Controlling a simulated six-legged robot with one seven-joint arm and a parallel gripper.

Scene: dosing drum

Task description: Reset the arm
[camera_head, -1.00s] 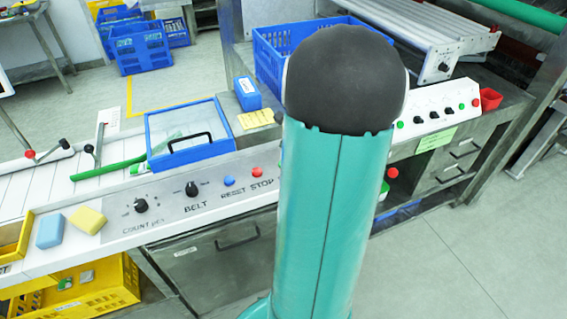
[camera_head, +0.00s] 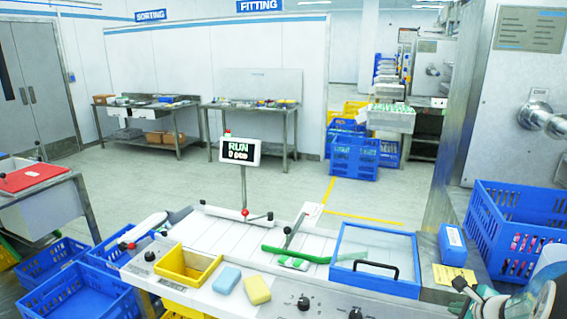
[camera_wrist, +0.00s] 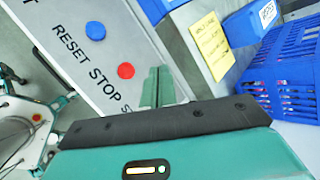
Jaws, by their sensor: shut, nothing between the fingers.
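My gripper (camera_wrist: 157,88) shows in the wrist view as teal fingers beyond a dark padded edge. The fingers are together with nothing between them. They appear over the front panel, close to the red STOP button (camera_wrist: 126,71) and the blue RESET button (camera_wrist: 95,30); the height above the panel cannot be told. In the head view, part of my arm shows at the lower right corner, over the right end of the console (camera_head: 262,290). The gripper itself is not clear there.
A clear-lidded blue frame (camera_head: 340,262) stands on the console. A yellow tray (camera_head: 186,266), a blue block (camera_head: 227,280) and a yellow block (camera_head: 257,290) are to its left. A blue crate (camera_head: 480,215) stands at the right. A display (camera_head: 240,151) reads RUN. Open floor lies behind.

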